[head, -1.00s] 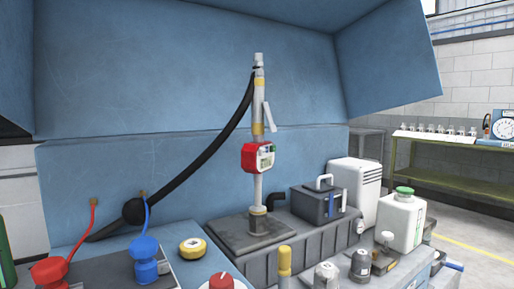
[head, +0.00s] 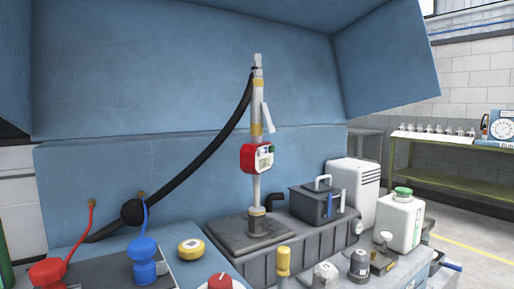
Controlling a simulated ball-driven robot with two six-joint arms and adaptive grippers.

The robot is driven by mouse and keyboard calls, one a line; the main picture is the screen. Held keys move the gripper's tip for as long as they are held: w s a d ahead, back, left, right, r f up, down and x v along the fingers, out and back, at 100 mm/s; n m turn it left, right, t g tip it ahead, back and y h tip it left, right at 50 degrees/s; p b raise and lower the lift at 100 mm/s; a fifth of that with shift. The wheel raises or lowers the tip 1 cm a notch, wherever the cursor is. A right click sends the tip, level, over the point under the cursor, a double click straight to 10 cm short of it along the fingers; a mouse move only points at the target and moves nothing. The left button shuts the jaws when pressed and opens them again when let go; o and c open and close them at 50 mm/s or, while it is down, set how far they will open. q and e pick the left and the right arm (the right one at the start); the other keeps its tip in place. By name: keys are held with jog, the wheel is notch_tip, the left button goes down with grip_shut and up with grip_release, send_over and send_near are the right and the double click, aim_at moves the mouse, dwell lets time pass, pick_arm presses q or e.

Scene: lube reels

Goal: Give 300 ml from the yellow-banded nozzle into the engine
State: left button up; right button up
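The yellow-banded nozzle (head: 257,126) stands upright in the middle of the head view, a pale tube with yellow bands and a light lever at its side. A red meter (head: 257,158) with a small display is on it; the reading is too small to make out. A black hose (head: 195,161) runs from its upper end down to the left. Its foot rests at a dark grey plate (head: 241,243) beside a grey ribbed block (head: 311,239), which may be the engine; I cannot tell for sure. Neither gripper is in view.
A black box (head: 315,206) with a pale handle sits on the ribbed block. A white jug (head: 400,224) with a green cap stands at right. Red (head: 47,272) and blue (head: 143,262) fittings are at lower left. A yellow-topped post (head: 283,261) and grey caps stand in front.

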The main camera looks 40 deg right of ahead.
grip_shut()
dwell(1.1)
